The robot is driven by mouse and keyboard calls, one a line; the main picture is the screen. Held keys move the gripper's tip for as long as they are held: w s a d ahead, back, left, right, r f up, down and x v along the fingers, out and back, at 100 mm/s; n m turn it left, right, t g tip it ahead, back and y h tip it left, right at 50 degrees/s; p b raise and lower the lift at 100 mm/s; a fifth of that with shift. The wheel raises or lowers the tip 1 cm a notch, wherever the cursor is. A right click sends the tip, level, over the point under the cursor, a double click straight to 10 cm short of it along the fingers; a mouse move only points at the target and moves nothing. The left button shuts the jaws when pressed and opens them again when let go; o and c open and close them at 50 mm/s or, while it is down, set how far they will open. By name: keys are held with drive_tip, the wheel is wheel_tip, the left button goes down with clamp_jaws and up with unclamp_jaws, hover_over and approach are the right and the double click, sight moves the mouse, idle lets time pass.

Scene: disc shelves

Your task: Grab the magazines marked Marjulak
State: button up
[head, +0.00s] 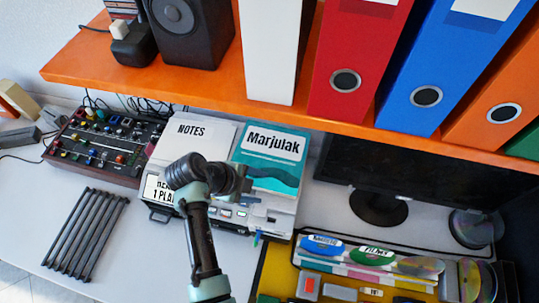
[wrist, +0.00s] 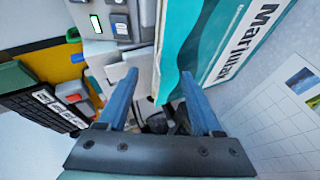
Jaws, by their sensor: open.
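The Marjulak magazines (head: 274,146) have a teal and white cover and rest on a grey-white device beneath the orange shelf in the head view. In the wrist view the Marjulak magazines (wrist: 228,45) fill the upper middle and right, with their edge pointing toward me. My gripper (wrist: 159,77) is open, its two blue fingers spread in front of that edge. The right fingertip overlaps the teal cover in the picture; I cannot tell whether they touch. In the head view my arm covers part of the device, and the fingers cannot be made out.
A white NOTES stack (head: 190,138) lies left of the magazines. The orange shelf (head: 215,92) with binders and a speaker (head: 185,30) overhangs behind. A mixer (head: 105,145) and black rods (head: 85,232) are left. A monitor (head: 420,175) and a yellow tray (head: 272,272) are right.

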clamp_jaws()
drive_tip(key=shift+s, duration=0.1)
drive_tip(key=shift+s+f, duration=0.1)
idle(1.1)
